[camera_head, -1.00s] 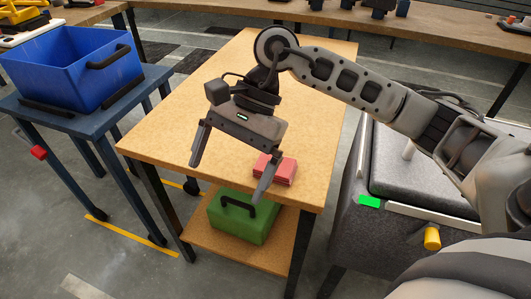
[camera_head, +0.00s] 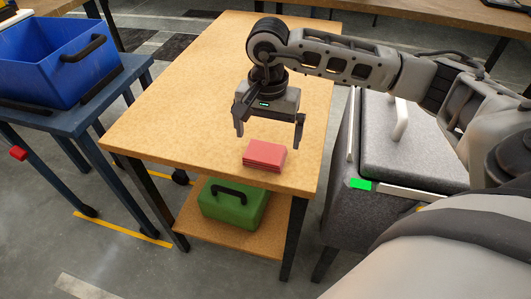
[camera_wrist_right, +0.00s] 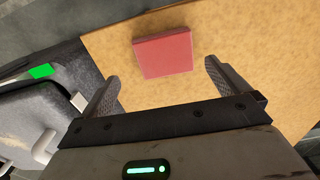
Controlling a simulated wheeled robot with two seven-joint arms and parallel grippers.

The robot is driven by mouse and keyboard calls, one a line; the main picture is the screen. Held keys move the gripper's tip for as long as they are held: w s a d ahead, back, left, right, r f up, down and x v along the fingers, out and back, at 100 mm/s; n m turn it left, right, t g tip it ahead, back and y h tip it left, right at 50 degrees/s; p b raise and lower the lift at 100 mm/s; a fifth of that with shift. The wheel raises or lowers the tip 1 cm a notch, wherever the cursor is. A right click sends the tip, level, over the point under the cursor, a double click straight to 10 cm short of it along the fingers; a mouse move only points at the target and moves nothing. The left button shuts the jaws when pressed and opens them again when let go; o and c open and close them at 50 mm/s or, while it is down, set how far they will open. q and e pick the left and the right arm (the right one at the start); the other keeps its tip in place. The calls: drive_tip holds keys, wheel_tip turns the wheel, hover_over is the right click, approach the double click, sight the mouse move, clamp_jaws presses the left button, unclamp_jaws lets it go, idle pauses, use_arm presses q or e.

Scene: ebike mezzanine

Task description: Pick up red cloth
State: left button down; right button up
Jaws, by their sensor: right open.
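The red cloth (camera_head: 264,155) is a folded, flat stack lying on the wooden table (camera_head: 190,90) near its front edge. My right gripper (camera_head: 269,134) is open and empty, pointing down just behind the cloth in the head view. In the right wrist view the cloth (camera_wrist_right: 163,54) lies beyond the fingertips, roughly between the lines of the two open fingers (camera_wrist_right: 162,73). The fingers do not touch it. My left gripper is not in view.
A green box (camera_head: 232,203) with a dark handle sits on the shelf under the table. A blue crate (camera_head: 60,75) stands on a dark blue table at left. A grey padded case (camera_head: 410,150) is at right. The tabletop left of the cloth is clear.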

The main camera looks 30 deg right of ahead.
sight(265, 151)
drive_tip(key=shift+w+a+f+p, duration=0.15)
drive_tip(key=shift+f+p, duration=0.1)
drive_tip(key=shift+f, duration=1.1)
drive_tip(key=shift+w+d+f+p, duration=0.1)
drive_tip(key=shift+f+p, duration=0.1)
drive_tip(key=shift+f, duration=1.1)
drive_tip(key=c, duration=0.9)
drive_tip(key=shift+r, duration=0.1)
drive_tip(key=shift+r, duration=0.6)
drive_tip(key=s+a+r, duration=0.1)
drive_tip(key=s+r, duration=0.3)
drive_tip(key=s+a+r+b, duration=0.1)
drive_tip(key=s+r, duration=0.2)
drive_tip(key=s, duration=0.2)
drive_tip(key=s+a+r, duration=0.1)
drive_tip(key=s+r, duration=0.3)
drive_tip(key=shift+s+a+r+b, duration=0.3)
drive_tip(key=shift+a+r+b, duration=0.05)
drive_tip(key=shift+a+b, duration=0.05)
